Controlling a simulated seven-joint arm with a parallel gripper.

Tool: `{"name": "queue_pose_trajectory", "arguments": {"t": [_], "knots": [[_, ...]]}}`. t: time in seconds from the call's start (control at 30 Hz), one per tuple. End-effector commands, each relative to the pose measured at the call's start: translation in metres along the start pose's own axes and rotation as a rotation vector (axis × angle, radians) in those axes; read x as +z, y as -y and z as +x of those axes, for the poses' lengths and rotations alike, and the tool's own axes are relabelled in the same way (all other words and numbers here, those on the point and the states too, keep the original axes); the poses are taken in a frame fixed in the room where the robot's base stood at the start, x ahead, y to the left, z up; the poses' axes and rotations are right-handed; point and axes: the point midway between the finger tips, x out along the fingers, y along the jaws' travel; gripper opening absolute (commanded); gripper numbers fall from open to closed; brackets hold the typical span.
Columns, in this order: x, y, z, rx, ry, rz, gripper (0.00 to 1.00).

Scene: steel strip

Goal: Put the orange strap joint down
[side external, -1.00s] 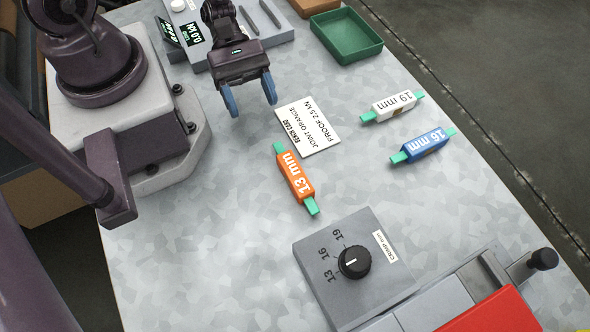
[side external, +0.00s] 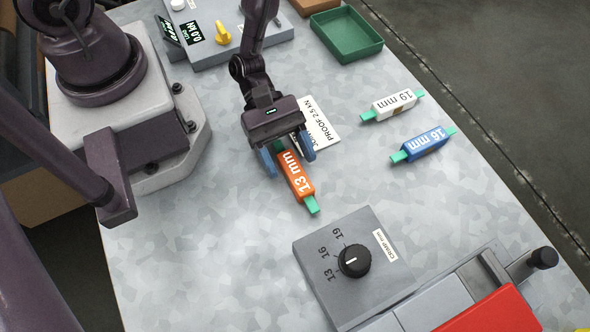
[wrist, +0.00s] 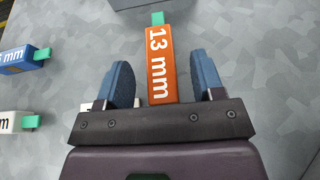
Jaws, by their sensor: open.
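The orange strap joint (side external: 299,184), marked 13 mm with green strap ends, lies on the metal table in the middle. My gripper (side external: 290,168) is open, with its blue fingers on either side of the joint's far end. In the wrist view the orange joint (wrist: 160,65) runs between the two fingers (wrist: 165,83), with a gap on both sides. Its near end is hidden behind the gripper body. I cannot tell how high the fingers are above the table.
A white card (side external: 319,125) lies partly under my gripper. White 19 mm (side external: 394,105) and blue 16 mm (side external: 424,145) joints lie to the right. A grey dial box (side external: 345,285) stands in front. A green tray (side external: 347,36) and a tester with a yellow knob (side external: 223,34) are behind.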

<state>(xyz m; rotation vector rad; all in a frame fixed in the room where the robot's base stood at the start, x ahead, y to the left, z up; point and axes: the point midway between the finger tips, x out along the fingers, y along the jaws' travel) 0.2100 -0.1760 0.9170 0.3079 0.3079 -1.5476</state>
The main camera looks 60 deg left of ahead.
Motion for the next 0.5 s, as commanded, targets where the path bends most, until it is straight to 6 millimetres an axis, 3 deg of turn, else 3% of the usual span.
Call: {"name": "queue_pose_trajectory", "arguments": {"t": [0.1, 0.33, 0.5], "knots": [[0.0001, 0.0002, 0.0091, -0.001, 0.0, 0.0, 0.62], [0.0, 0.0, 0.0098, 0.0, 0.0, 0.0, 0.62], [0.0, 0.0, 0.0095, 0.0, 0.0, 0.0, 0.23]]}}
